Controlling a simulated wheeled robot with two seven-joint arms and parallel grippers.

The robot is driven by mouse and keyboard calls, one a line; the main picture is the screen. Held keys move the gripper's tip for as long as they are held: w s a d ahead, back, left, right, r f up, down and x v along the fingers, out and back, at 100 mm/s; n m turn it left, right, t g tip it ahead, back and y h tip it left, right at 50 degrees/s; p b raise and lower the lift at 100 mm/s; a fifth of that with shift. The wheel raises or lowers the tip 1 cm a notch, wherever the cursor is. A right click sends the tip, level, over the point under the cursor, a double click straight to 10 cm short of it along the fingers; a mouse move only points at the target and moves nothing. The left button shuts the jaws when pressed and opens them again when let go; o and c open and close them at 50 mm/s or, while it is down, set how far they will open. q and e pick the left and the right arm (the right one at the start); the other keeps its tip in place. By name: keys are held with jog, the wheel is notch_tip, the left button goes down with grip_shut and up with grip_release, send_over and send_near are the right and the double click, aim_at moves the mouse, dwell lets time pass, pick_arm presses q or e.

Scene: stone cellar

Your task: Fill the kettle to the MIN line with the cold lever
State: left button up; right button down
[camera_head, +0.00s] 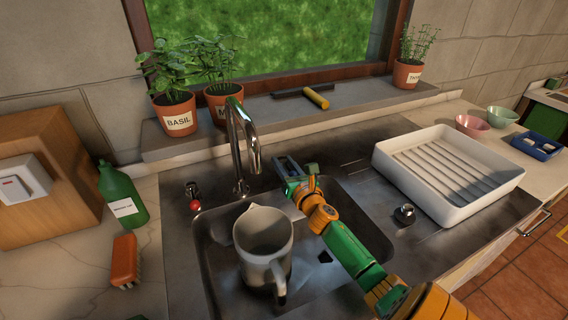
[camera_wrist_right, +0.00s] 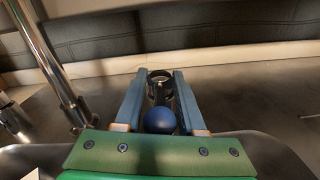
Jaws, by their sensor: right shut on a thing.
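The kettle (camera_head: 263,246), a pale grey jug with a spout and a handle, stands upright in the sink below the tap spout (camera_head: 246,140). I see no water running, and no MIN line or water level can be made out. The cold lever, with a blue ball (camera_wrist_right: 159,121), sits between the fingers of my right gripper (camera_head: 287,170) in the right wrist view. The gripper is shut on it, behind the sink and right of the tap. The hot lever (camera_head: 193,195), with a red ball, stands left of the tap. My left gripper is not in view.
A white drying rack (camera_head: 435,205) stands right of the sink (camera_head: 205,265). A green bottle (camera_head: 122,197) and an orange brush (camera_head: 124,260) are on the left counter. Potted herbs (camera_head: 172,100) line the sill. My right arm crosses the sink's right side.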

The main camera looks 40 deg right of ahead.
jog(key=shift+d+f+n+y+b, duration=0.15)
jog(key=shift+n+y+b, duration=0.3)
jog(key=shift+n+y, duration=0.5)
jog(key=y+b, duration=0.1)
jog(key=n+y+b, duration=0.1)
jog(key=y, duration=0.1)
jog(key=shift+d+f+n+t+b, duration=0.15)
jog(key=shift+f+n+t+b, duration=0.1)
jog(key=shift+t+b, duration=0.15)
jog(key=shift+r+n+y+b, duration=0.15)
jog(key=shift+n+y+b, duration=0.15)
jog(key=shift+y, duration=0.25)
jog(key=shift+r, duration=0.25)
jog(key=c, duration=0.8)
grip_release()
jog(key=shift+o, duration=0.2)
jog(key=shift+s, duration=0.1)
